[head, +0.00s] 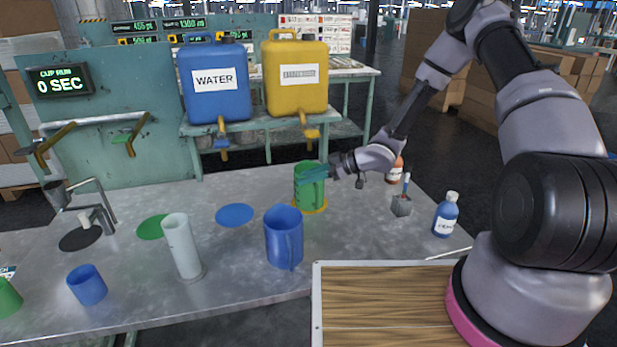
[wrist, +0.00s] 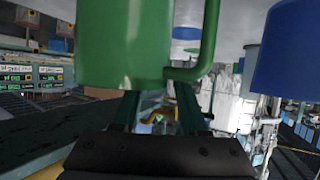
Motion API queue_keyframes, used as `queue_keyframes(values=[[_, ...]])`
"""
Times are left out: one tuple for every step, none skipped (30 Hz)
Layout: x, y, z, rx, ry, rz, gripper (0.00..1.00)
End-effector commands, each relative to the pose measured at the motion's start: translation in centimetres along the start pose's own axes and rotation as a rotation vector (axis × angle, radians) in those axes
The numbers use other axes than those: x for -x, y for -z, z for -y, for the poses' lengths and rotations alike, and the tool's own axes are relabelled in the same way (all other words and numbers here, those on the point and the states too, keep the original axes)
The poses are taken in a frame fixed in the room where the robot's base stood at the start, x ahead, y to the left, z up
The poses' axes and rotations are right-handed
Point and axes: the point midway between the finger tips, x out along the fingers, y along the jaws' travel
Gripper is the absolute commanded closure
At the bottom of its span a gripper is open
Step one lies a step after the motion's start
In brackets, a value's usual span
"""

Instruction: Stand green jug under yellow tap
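The green jug (head: 308,193) stands upright on a yellow disc (head: 322,209) on the grey table, in front of and below the yellow tap (head: 309,130) of the yellow tank. My gripper (head: 316,174) reaches in from the right at the jug's upper part, and a teal finger overlaps the jug. In the wrist view, which is upside down, the jug (wrist: 122,45) fills the upper middle with its handle (wrist: 208,45) to the right. My gripper's two fingers (wrist: 155,100) are apart there. The jug hides their tips, so contact is unclear.
A blue jug (head: 283,238) stands front left of the green jug, also in the wrist view (wrist: 290,50). A clear cylinder (head: 182,247) and a blue cup (head: 87,286) are further left. A grey holder (head: 401,206) and blue bottle (head: 446,215) stand at right.

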Motion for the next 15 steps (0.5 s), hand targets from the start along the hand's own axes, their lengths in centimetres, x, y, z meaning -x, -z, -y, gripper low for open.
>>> queue_keyframes(values=[[0.0, 0.1, 0.0, 0.0, 0.0, 0.0, 0.57], [0.1, 0.1, 0.0, 0.001, 0.0, 0.0, 0.57], [0.2, 0.3, 0.0, 0.001, 0.0, 0.0, 0.57], [0.5, 0.2, 0.0, 0.0, -0.001, 0.0, 0.57], [0.8, 0.2, -0.1, -0.001, -0.002, 0.0, 0.57], [1.4, 0.2, -0.1, -0.001, -0.003, 0.0, 0.57], [1.9, 0.2, -0.1, -0.001, -0.003, 0.0, 0.57], [2.5, 0.2, -0.1, 0.0, -0.004, 0.0, 0.57], [3.3, 0.2, -0.1, -0.001, -0.004, 0.001, 0.57], [4.0, 0.2, -0.1, 0.0, -0.004, 0.001, 0.57], [4.7, 0.2, -0.2, 0.0, -0.005, 0.001, 0.57], [5.6, 0.2, -0.2, -0.001, -0.005, 0.001, 0.57], [6.2, 0.2, -0.1, 0.0, -0.004, 0.001, 0.57], [6.9, 0.2, -0.1, 0.0, -0.005, 0.001, 0.57], [7.7, 0.2, -0.1, 0.001, -0.004, 0.001, 0.57]])
